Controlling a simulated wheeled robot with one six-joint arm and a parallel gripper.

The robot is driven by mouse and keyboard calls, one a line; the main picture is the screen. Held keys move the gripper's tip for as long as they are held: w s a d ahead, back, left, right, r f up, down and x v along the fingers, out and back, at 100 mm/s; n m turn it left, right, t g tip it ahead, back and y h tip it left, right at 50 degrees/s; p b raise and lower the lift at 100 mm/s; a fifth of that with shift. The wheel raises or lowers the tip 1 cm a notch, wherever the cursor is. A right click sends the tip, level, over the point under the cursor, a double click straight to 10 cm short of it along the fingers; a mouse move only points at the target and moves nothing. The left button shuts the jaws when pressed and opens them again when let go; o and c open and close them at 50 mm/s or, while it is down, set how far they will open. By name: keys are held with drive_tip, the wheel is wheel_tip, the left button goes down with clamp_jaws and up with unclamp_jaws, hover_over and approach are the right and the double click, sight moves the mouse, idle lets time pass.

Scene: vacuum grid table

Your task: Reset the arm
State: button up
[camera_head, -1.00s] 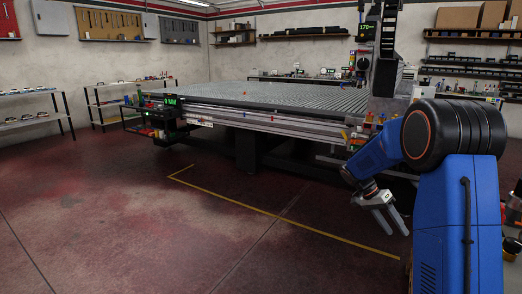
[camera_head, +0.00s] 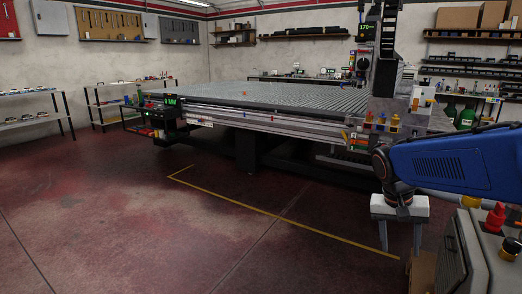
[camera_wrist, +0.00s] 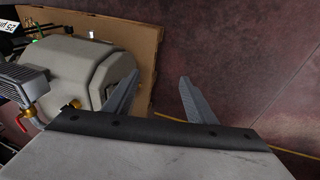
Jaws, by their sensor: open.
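My gripper (camera_head: 401,238) hangs at the right of the head view, below my blue arm, with its fingers pointing down. Its two fingers stand apart with nothing between them. In the wrist view the two grey fingers (camera_wrist: 158,98) also show spread and empty, above the dark red floor and the edge of a brown board. My blue arm reaches in from the right edge of the head view.
The vacuum grid table (camera_head: 250,97) stands behind my gripper. A grey machine with a red knob (camera_head: 497,216) is close by at the lower right; a grey rounded housing (camera_wrist: 75,70) fills the wrist view's left. The floor (camera_head: 130,230) at left is clear.

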drive_tip(key=s+a+n+t+y, duration=0.1)
drive_tip(key=s+a+n+t, duration=0.1)
drive_tip(key=s, duration=0.6)
drive_tip(key=s+a+f+n+t+y, duration=0.1)
drive_tip(key=s+a+n+t+y, duration=0.1)
drive_tip(key=s+a+n, duration=0.2)
drive_tip(key=shift+s+a+f+t, duration=0.25)
drive_tip(key=shift+s+a, duration=0.75)
drive_tip(key=shift+s, duration=1.1)
drive_tip(key=shift+r, duration=0.1)
